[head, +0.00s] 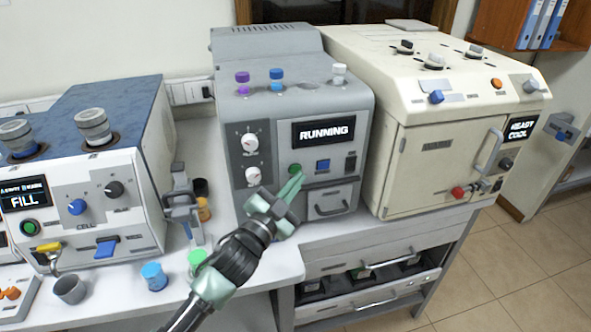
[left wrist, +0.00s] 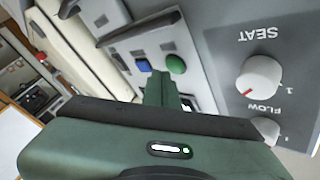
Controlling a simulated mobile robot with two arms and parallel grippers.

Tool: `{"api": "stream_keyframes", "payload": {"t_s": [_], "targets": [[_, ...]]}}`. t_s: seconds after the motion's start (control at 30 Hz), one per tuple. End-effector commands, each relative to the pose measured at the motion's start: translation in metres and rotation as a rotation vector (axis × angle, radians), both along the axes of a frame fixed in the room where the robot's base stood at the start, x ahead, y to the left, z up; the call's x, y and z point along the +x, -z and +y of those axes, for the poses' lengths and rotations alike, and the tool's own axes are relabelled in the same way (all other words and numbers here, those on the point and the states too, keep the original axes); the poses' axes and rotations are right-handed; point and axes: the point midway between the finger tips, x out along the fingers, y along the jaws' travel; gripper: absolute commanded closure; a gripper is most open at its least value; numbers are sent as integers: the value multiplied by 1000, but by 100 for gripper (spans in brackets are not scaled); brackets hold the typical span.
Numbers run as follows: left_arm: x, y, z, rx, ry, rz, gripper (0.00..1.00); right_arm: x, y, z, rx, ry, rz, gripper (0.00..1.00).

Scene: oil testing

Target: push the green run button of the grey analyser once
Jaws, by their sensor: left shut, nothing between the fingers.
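The grey analyser (head: 300,103) stands in the middle of the bench in the head view, and its display (head: 323,130) reads RUNNING. Its round green run button (head: 295,169) is on the front panel, left of a blue square button (head: 322,165). My left gripper (head: 298,182) is shut and empty, its fingertips just below the green button. In the left wrist view the green button (left wrist: 175,64) shows clear beside the tip of the fingers (left wrist: 160,84). I cannot tell whether they touch the panel. My right gripper is not in view.
A white machine (head: 85,175) with a FILL display stands left, a cream machine (head: 440,125) right. Blue (head: 154,275) and green-capped (head: 197,260) jars and a grey cup (head: 70,289) stand on the bench front. A grey clamp-like device (head: 183,205) is left of the analyser.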

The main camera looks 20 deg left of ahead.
Motion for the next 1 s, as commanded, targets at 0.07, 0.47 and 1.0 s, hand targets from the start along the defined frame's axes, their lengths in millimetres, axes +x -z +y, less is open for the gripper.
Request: {"api": "stream_keyframes", "payload": {"t_s": [0.07,0.47,1.0], "targets": [[-3,0,-2,-1,0,0,100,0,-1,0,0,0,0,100],[-7,0,-5,-1,0,0,100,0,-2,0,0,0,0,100],[-44,0,-30,-1,0,0,100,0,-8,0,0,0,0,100]]}}
